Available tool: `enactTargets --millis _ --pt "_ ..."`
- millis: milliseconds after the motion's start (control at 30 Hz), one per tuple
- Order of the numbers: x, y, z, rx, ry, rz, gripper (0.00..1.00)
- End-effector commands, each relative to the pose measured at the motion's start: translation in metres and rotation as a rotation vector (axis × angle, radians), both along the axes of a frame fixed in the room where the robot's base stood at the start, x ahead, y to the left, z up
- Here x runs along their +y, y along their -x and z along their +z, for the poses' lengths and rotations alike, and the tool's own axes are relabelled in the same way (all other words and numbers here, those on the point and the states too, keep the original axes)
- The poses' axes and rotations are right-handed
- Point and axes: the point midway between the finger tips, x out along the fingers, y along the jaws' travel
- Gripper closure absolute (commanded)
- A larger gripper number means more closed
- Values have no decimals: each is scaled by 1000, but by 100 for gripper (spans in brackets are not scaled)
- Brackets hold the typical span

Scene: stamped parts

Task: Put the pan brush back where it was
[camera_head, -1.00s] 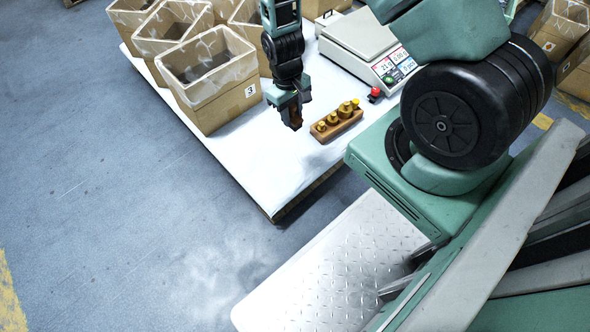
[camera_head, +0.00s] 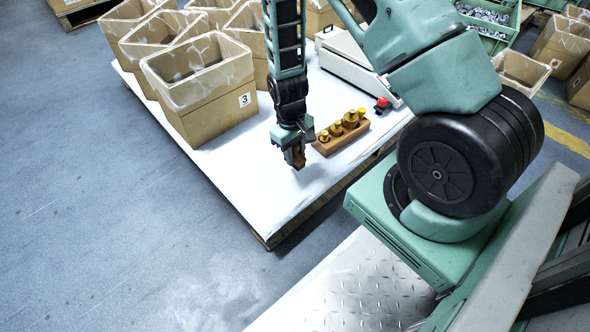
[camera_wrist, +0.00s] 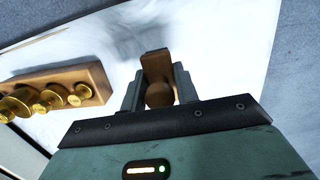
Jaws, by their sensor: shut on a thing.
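My gripper (camera_head: 297,160) is shut on the pan brush (camera_wrist: 156,70), a small brown wooden piece with a rounded end. In the wrist view the brush sits between both fingers and sticks out past them. In the head view the gripper hangs over the white table top (camera_head: 235,187), and the brush shows only as a small brown bit at the fingertips. I cannot tell whether the brush touches the table. A wooden block with brass weights (camera_head: 342,132) stands just right of the gripper; it also shows at the left in the wrist view (camera_wrist: 60,90).
Box number 3 (camera_head: 205,115), lined with plastic, stands left of the gripper with more boxes behind it. A red-topped item (camera_head: 381,104) and a scale (camera_head: 350,65), partly hidden by my arm, are at the right. The front of the table is clear.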

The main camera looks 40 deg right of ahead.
Motion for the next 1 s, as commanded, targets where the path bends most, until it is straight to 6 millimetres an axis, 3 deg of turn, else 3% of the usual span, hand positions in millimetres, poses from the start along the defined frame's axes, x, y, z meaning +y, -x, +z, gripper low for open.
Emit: enactTargets --millis 333,767,800,833,1000 --pt "0 0 -43 0 0 -2 91" --pt "0 0 -47 -1 0 -1 91" --pt "0 0 -46 -1 0 -1 59" --pt "0 0 -46 -1 0 -1 50" --pt "0 0 -46 -1 0 -1 48"
